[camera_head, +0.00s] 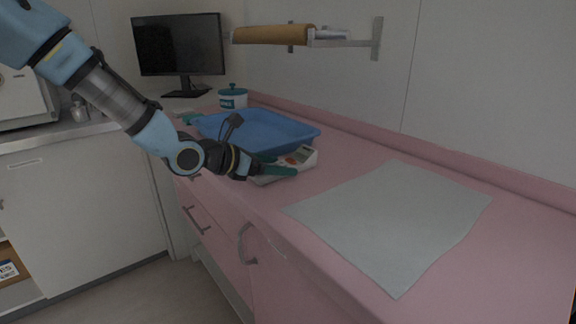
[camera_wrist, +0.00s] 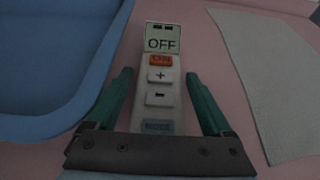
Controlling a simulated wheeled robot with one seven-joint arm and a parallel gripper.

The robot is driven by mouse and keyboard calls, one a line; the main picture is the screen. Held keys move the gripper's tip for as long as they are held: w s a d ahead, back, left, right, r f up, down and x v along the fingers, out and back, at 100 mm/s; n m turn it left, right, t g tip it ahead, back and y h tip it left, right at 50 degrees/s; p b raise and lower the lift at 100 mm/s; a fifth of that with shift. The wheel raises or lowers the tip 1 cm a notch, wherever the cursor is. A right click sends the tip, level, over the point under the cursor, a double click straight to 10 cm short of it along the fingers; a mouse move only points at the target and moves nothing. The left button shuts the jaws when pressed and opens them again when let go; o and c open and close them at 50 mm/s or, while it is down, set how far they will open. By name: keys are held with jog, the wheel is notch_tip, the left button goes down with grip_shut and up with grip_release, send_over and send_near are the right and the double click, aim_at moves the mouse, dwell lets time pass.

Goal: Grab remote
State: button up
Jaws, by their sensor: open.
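The remote (camera_wrist: 158,92) is a white handset with a small screen reading OFF, an orange ON button, plus and minus buttons and a blue-grey button at its near end. In the head view the remote (camera_head: 304,155) lies on the pink counter, in front of the blue tray. My gripper (camera_wrist: 162,78) is open, with one green finger on each side of the remote. The fingers look apart from its sides. In the head view my gripper (camera_head: 282,170) partly covers the remote.
The blue tray (camera_head: 290,134) lies just beside the remote, close to my gripper. A pale grey-green sheet (camera_head: 395,220) lies flat on the pink counter (camera_head: 500,260) to the right. A lidded pot (camera_head: 233,98) and a monitor (camera_head: 180,45) stand behind. A paper roll (camera_head: 272,34) hangs on the wall.

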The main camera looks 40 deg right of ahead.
jog(key=shift+d+f, duration=0.15)
jog(key=shift+d, duration=0.2)
jog(key=shift+c, duration=0.2)
jog(key=c, duration=1.2)
jog(key=shift+c, duration=0.2)
